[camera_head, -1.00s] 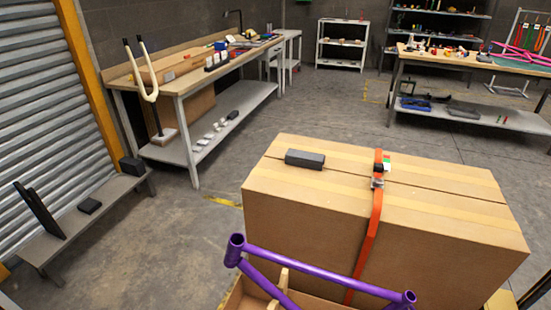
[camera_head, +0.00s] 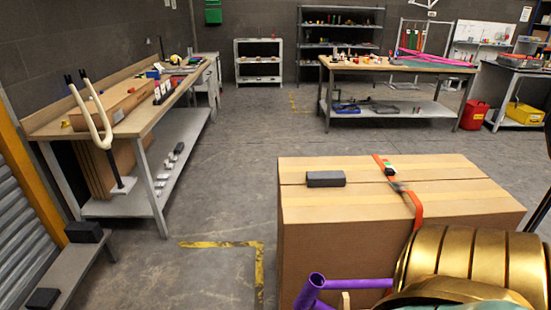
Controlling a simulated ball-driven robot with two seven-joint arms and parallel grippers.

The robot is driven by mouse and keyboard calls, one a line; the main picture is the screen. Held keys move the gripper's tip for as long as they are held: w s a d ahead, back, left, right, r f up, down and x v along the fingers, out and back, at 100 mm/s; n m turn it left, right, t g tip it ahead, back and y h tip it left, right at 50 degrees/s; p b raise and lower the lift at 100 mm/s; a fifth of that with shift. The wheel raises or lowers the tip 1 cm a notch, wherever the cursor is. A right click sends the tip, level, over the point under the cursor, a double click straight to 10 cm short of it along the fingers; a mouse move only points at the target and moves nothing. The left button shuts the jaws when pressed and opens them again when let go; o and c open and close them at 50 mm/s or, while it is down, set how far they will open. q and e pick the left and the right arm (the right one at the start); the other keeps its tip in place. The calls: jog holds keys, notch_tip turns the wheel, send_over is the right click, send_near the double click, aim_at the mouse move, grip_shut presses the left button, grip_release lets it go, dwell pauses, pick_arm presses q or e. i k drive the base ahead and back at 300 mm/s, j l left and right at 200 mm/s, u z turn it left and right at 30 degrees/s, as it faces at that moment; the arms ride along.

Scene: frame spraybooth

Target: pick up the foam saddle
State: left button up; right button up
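A dark grey, foam-like block (camera_head: 326,179) lies flat on top of the large cardboard box (camera_head: 340,212), near its back left corner. It looks like the foam saddle, but its underside is hidden, so I cannot tell its full shape. No gripper touches it. A gold and teal part of my own body fills the bottom right and covers part of the box. Neither of my grippers shows in the view.
An orange strap (camera_head: 417,207) with a buckle crosses the box. A purple frame (camera_head: 312,289) stands before it. Black blocks (camera_head: 84,232) sit on a low bench (camera_head: 72,265) at left. A workbench (camera_head: 135,124) stands behind. Floor left of the box is clear.

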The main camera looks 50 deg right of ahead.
aim_at(315, 178)
jog(key=i+j+z, duration=0.15)
jog(key=i, duration=0.2)
jog(key=i+z, duration=0.15)
jog(key=i, duration=0.25)
jog(key=i+j+z, duration=0.15)
jog(key=i+z, duration=0.3)
jog(key=z, duration=0.2)
jog(key=i+j+z, duration=0.2)
jog(key=z, duration=0.25)
jog(key=i+j+z, duration=0.3)
jog(key=z, duration=0.2)
